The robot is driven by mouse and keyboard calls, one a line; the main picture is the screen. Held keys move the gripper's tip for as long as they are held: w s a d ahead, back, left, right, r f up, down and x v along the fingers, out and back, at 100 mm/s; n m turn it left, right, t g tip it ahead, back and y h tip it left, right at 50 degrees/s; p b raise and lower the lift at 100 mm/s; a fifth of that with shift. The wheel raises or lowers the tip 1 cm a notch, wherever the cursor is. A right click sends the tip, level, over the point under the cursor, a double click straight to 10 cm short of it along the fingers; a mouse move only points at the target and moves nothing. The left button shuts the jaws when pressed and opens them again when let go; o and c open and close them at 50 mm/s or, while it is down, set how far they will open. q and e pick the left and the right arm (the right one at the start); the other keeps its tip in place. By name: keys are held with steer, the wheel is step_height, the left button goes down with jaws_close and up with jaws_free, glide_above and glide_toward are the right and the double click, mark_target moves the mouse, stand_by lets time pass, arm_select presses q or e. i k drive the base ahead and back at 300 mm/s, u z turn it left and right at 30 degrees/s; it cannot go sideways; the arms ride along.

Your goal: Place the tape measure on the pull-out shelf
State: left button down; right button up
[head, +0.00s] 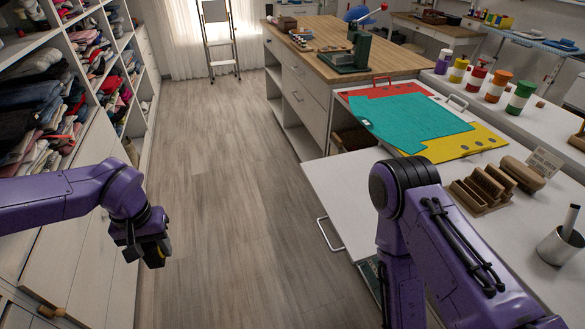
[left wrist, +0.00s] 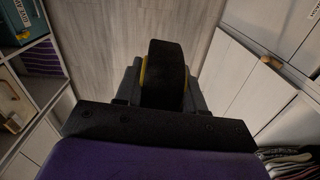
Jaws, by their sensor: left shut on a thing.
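My left gripper (head: 153,251) hangs over the floor beside the left cubby shelving, shut on the black and yellow tape measure (left wrist: 164,76). In the head view the tape measure is mostly hidden by the gripper; only a small dark and yellow part shows. A white pull-out shelf (head: 338,190) with a metal handle juts from the right-hand counter, far to the right of the left gripper. The part of it that shows looks bare. My right arm stands in front of its right part; the right gripper is out of view.
The cubby shelving (head: 88,68) with folded clothes lines the left. The wooden floor (head: 225,190) between is clear. A teal sheet (head: 415,122), colored bottles, a wooden organizer (head: 482,188) and a metal cup (head: 561,245) lie on the right counter. A wood-topped cabinet (head: 310,62) stands behind.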

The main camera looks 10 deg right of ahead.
mark_target(353, 177)
steer(key=z, duration=0.85)
steer(key=i, duration=0.9)
steer(key=z, duration=1)
